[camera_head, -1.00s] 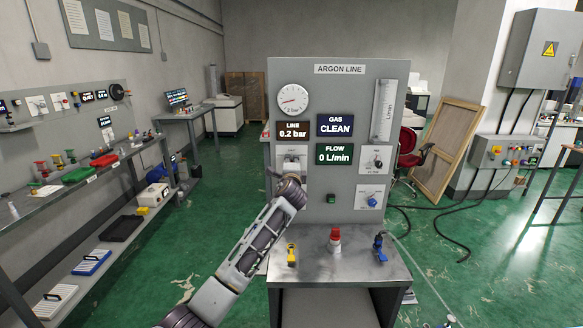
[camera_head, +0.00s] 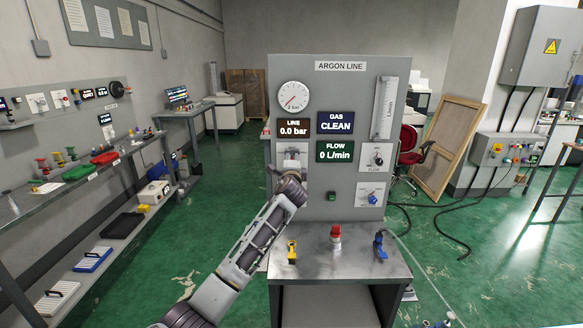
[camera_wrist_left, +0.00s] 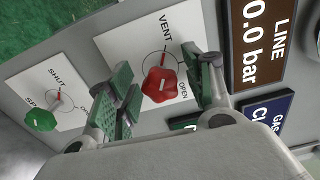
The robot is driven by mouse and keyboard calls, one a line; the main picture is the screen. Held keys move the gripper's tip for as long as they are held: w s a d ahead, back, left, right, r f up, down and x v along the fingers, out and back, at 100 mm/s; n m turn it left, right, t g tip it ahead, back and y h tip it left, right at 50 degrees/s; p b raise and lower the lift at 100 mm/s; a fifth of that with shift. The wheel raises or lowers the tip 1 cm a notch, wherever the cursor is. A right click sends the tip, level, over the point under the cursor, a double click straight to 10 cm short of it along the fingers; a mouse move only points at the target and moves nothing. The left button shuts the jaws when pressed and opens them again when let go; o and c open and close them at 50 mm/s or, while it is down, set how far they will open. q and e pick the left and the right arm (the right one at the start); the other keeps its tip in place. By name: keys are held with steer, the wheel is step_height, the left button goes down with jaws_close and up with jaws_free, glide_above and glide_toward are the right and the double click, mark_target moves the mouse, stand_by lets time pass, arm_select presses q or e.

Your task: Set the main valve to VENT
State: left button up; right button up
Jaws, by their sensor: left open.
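The main valve is a red knob (camera_wrist_left: 160,86) on a white plate (camera_wrist_left: 118,45) marked VENT and OPEN. A red line at its dial points toward VENT. My left gripper (camera_wrist_left: 160,75) is open, its green-padded fingers on either side of the knob; I cannot tell whether they touch it. In the head view my left gripper (camera_head: 291,170) is in front of the left plate of the ARGON LINE panel (camera_head: 340,90) and hides the knob. The line display (camera_head: 293,128) reads 0.0 bar. My right gripper is not in view.
A green knob (camera_wrist_left: 40,120) on a plate marked SHUT is close beside the left finger. The panel also carries a gauge (camera_head: 293,97), a flow knob (camera_head: 377,157) and a blue knob (camera_head: 373,199). Yellow, red and blue fittings (camera_head: 336,234) stand on the bench below.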

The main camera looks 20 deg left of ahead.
arm_select(q)
steer(key=shift+s, duration=0.1)
steer(key=v, duration=1.1)
steer(key=shift+s, duration=0.35)
steer(key=shift+d, duration=0.1)
stand_by(0.3)
